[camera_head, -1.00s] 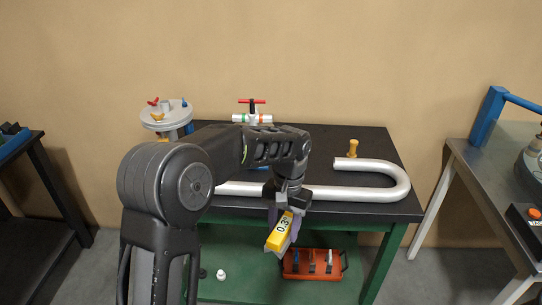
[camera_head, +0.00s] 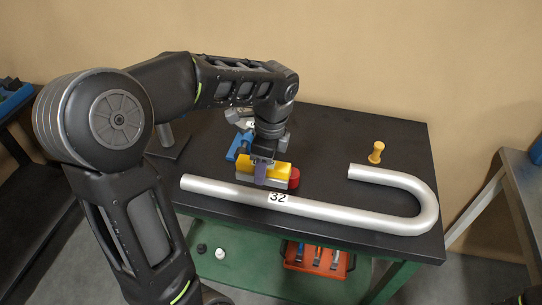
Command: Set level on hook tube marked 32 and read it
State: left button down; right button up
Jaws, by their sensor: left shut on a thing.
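The hook tube (camera_head: 330,212) is a silver pipe lying on the dark table top, its bend at the right and a white label reading 32 on its straight leg. My left gripper (camera_head: 262,176) is shut on the yellow level (camera_head: 278,168), just behind the straight leg near the label. A grey strip and a red end show below and right of the yellow; I cannot tell whether they belong to the level. Whether the level touches the tube is unclear, and its display is not visible.
A blue item (camera_head: 239,147) lies behind the gripper, partly hidden by my arm. A red tray (camera_head: 318,259) of tools sits on the green lower shelf. The table (camera_head: 330,130) is bare at its back middle.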

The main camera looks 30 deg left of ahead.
pick_arm(q)
jog(key=shift+s+r, duration=0.1)
jog(key=shift+s, duration=0.05)
jog(key=shift+f, duration=0.3)
jog(key=b, duration=0.4)
send_over(262, 193)
jog(key=f, duration=0.4)
jog(key=shift+d, duration=0.25)
jog(key=shift+f, duration=0.2)
jog(key=shift+f, duration=0.2)
jog(key=shift+f+b, duration=0.7)
jog(key=shift+f, duration=0.2)
jog(key=shift+f, duration=0.15)
jog(key=shift+f, duration=0.3)
